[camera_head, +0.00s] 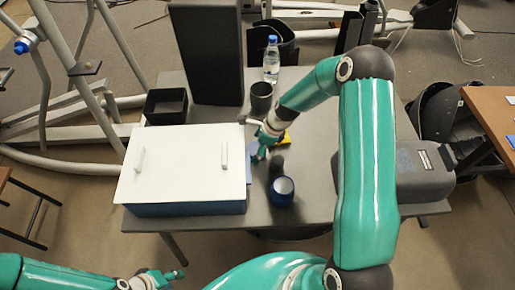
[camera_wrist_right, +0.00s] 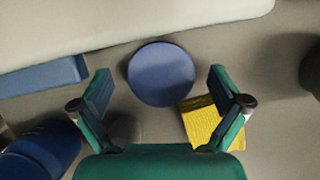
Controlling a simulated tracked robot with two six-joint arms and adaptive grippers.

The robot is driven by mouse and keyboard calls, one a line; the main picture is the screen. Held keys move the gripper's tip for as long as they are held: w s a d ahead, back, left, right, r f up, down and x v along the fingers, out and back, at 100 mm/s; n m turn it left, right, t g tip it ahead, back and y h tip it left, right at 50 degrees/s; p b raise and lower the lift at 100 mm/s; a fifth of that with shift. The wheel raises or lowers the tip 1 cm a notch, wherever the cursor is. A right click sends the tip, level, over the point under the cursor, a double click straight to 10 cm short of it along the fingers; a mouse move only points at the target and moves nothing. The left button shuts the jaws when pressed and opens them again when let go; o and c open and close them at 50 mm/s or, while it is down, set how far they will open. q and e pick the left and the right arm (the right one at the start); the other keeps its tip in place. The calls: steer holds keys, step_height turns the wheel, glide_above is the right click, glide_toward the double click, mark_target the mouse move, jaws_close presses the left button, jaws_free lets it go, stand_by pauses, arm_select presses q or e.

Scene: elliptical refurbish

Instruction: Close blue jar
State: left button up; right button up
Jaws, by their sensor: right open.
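The open blue jar (camera_head: 282,191) stands on the grey table, to the right of the white-topped box. It shows at the lower left of the right wrist view (camera_wrist_right: 40,150). A flat, round blue disc (camera_wrist_right: 161,74) that looks like the lid lies on the table beside the box. In the head view it is mostly hidden by my gripper. My right gripper (camera_wrist_right: 160,88) is open and empty, with its fingers on either side of the disc and apart from it. My left gripper (camera_head: 165,277) is at the bottom left of the head view, away from the table; its opening is unclear.
The white-topped box (camera_head: 185,165) fills the table's left side. A yellow block (camera_wrist_right: 206,121) lies beside the disc. A dark cup (camera_head: 261,97), water bottle (camera_head: 271,60), tall black box (camera_head: 207,50) and small black bin (camera_head: 165,106) stand behind. A dark object (camera_head: 277,163) stands behind the jar.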

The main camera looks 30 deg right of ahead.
mark_target(257, 148)
steer(key=shift+c, duration=0.3)
steer(key=c, duration=0.9)
steer(key=shift+r, duration=0.15)
steer(key=shift+c, duration=0.2)
step_height(257, 148, up, 20)
steer(key=shift+f, duration=0.1)
